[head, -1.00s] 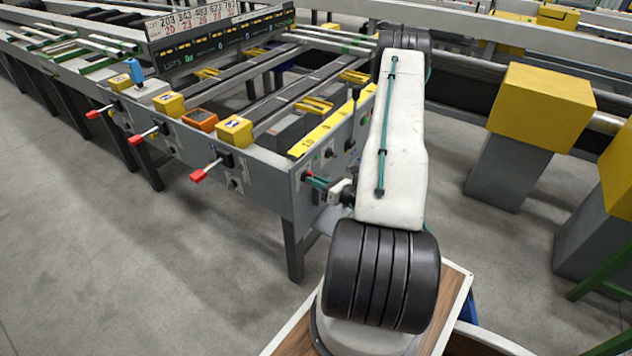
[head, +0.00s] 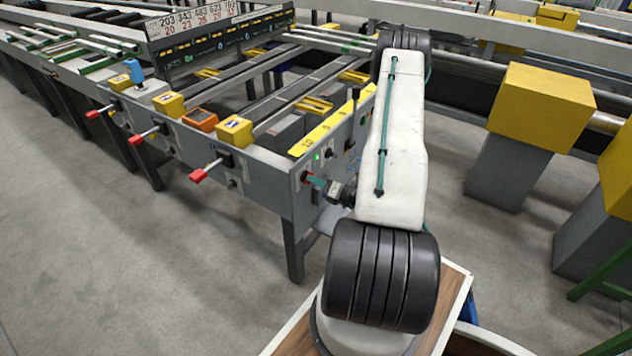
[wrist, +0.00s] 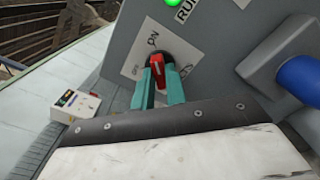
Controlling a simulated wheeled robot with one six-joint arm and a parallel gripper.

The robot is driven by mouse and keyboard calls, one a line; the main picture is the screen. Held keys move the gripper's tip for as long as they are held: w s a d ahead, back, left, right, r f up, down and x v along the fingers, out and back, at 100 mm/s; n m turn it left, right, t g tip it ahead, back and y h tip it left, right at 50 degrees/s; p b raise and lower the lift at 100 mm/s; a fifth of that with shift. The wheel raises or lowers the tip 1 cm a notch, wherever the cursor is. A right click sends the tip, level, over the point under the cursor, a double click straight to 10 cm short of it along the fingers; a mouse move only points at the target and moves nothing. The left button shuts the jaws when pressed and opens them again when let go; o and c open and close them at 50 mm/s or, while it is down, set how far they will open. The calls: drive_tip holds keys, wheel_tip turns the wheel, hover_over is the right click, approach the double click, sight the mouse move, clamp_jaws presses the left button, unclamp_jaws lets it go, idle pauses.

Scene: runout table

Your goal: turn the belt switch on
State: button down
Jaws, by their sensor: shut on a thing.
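The belt switch (wrist: 158,73) is a red knob on a black base, set on a pale plate marked ON on the grey panel. The knob's bar lies roughly in line with the ON mark. My gripper (wrist: 160,84) has its two teal fingers shut on the knob, one on each side. In the head view my gripper (head: 317,181) reaches the table's end panel from the right, and the switch (head: 305,177) is partly hidden by the fingers. A green lamp (wrist: 172,2) by the RUN label is lit; it also shows in the head view (head: 317,156).
A grey housing with a blue knob (wrist: 301,78) stands out right of the switch. A small white box with a socket (wrist: 76,104) is at left. Red-handled levers (head: 198,175) line the table's front. Yellow-topped posts (head: 541,105) stand right of my arm. The floor at left is clear.

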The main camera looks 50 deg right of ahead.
drive_tip(key=c, duration=1.4)
unclamp_jaws()
drive_tip(key=shift+c, duration=0.2)
drive_tip(key=s, duration=0.8)
drive_tip(key=shift+d, duration=0.3)
drive_tip(key=shift+f, duration=0.1)
